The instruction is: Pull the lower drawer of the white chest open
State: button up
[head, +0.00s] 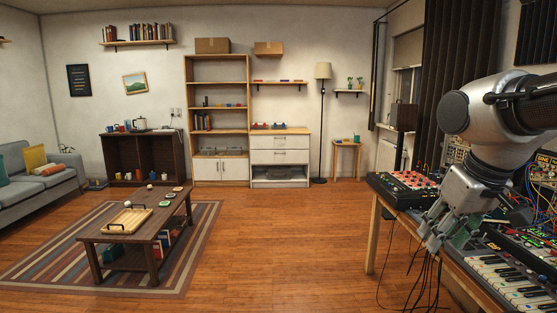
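The white chest (281,166) stands against the back wall, right of a wooden shelf unit. It has a wooden top and two drawer fronts with handles. The upper drawer (281,142) and the lower drawer (281,157) both look shut, flush with the front. Below them is an open dark bay with something grey inside that I cannot make out. My gripper (441,236) hangs at the right, near the front edge of the desk with the keyboards, far from the chest. Its fingers look spread apart, with nothing seen between them.
The wooden desk (374,237) at the right holds a red-topped control box (408,190) and keyboards (517,281); cables hang off its edge. A low coffee table (107,230) stands on a striped rug at the left. The wooden floor (295,235) towards the chest is clear.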

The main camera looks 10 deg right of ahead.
aim_at(298, 155)
jog(key=i, duration=7.6)
jog(key=i+j+z, duration=0.1)
jog(key=i, duration=0.3)
jog(key=i+j+z, duration=0.1)
jog(key=i+j, duration=0.45)
jog(key=i, duration=0.25)
jog(key=i+z, duration=0.05)
